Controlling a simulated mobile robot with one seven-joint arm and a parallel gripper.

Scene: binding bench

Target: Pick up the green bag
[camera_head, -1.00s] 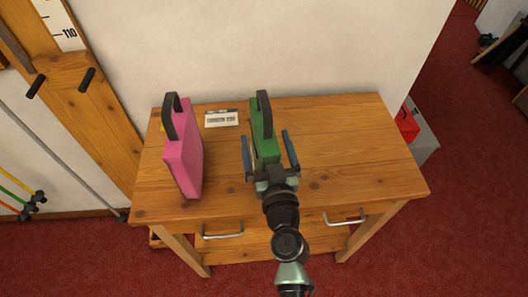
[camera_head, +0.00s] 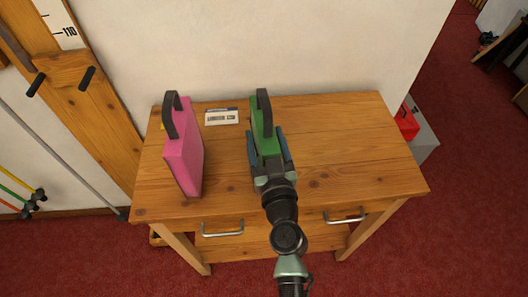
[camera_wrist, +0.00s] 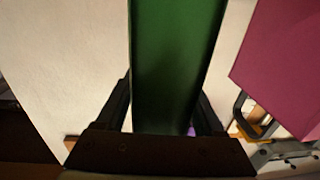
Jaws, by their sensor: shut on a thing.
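The green bag (camera_head: 265,135) stands upright on the wooden table, its dark handle on top. My gripper (camera_head: 268,147) reaches it from the front edge, with one finger against each side, shut on the bag. In the wrist view the green bag (camera_wrist: 172,65) fills the middle between the two dark fingers of my gripper (camera_wrist: 165,112). The lower part of the bag is partly hidden by my gripper in the head view.
A pink bag (camera_head: 183,155) with a dark handle stands to the left; it also shows at the right of the wrist view (camera_wrist: 285,60). A small white label card (camera_head: 221,118) lies between the bags. The table's right side (camera_head: 350,150) is clear.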

